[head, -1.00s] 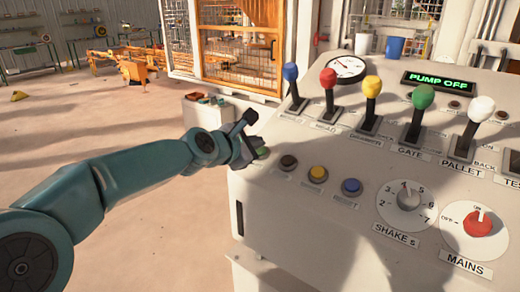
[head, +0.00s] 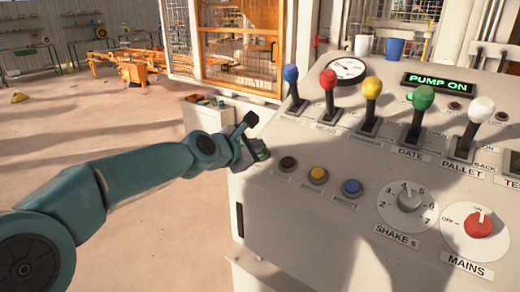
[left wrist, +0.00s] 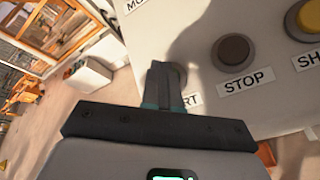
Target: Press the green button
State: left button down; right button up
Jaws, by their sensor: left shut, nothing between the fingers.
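The green button (head: 262,154) sits at the left end of the button row on the grey control panel (head: 300,215). My left gripper (head: 253,150) is shut and empty, with its fingertips at the button and partly covering it. In the left wrist view the shut fingers (left wrist: 164,82) lie over the button beside a label ending in "RT", and only a sliver of the button's edge shows. They look in contact with it. The display (head: 438,82) reads "PUMP ON" in green. My right gripper is not in view.
A dark STOP button (head: 288,163), a yellow button (head: 318,175) and a blue button (head: 352,187) continue the row. Several coloured levers stand behind. A SHAKE dial (head: 408,196) and a red MAINS switch (head: 478,223) are at right. Open floor lies left of the panel.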

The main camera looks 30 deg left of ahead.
pick_arm(q)
jog(key=shift+s+r+p, duration=0.35)
jog(key=shift+r+p, duration=0.15)
jog(key=shift+r, duration=0.25)
jog(key=shift+r, duration=0.1)
jog(key=r+p, duration=0.1)
jog(key=s+r+p, duration=0.1)
jog(key=r+p, duration=0.1)
jog(key=s+r+p, duration=0.1)
jog(key=r, duration=0.1)
jog(key=shift+s+a+r+p, duration=0.15)
jog(key=shift+s+p, duration=0.1)
jog(key=shift+p, duration=0.15)
jog(key=shift+w, duration=0.1)
